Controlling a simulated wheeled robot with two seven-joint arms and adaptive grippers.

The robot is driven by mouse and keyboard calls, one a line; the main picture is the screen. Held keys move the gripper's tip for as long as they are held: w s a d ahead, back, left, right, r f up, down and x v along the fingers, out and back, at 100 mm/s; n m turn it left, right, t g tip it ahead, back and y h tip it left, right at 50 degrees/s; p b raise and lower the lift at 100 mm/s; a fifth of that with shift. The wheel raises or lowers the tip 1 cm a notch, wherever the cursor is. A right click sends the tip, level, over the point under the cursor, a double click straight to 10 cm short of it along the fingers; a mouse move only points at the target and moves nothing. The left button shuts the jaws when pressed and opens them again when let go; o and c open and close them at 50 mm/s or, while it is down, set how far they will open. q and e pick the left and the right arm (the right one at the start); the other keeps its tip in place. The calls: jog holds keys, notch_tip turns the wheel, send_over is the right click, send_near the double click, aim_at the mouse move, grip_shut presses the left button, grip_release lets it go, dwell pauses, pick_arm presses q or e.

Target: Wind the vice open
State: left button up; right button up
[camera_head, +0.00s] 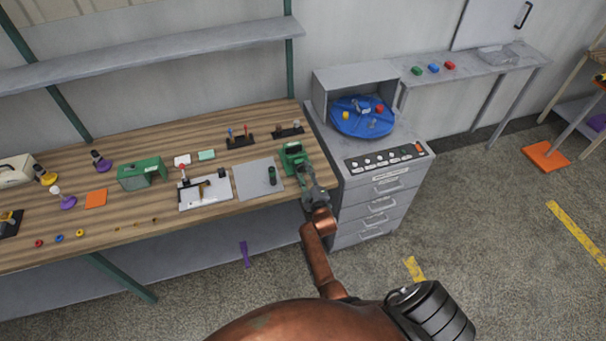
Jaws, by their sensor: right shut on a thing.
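The green vice (292,155) stands at the right end of the wooden workbench, close to its front right corner. My right gripper (312,190) is at the front of the vice, at the bench edge, with its copper-coloured arm coming up from below. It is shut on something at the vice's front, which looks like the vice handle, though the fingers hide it. How far the jaws of the vice stand apart is too small to tell. My left gripper does not show.
A grey drawer cabinet (380,195) with a blue turntable (362,122) stands close on the right.

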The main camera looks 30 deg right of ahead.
jog(key=n+b, duration=0.4)
jog(key=n, duration=0.2)
jog(key=shift+f, duration=0.2)
jog(key=shift+r+n+b, duration=0.1)
jog(key=shift+n+b, duration=0.5)
jog(key=shift+n, duration=0.3)
jog(key=shift+r, duration=0.1)
jog(key=o, duration=1.2)
jog(key=shift+c, duration=0.2)
jog(key=shift+s, duration=0.1)
jog(key=v, duration=0.7)
jog(key=shift+s, duration=0.15)
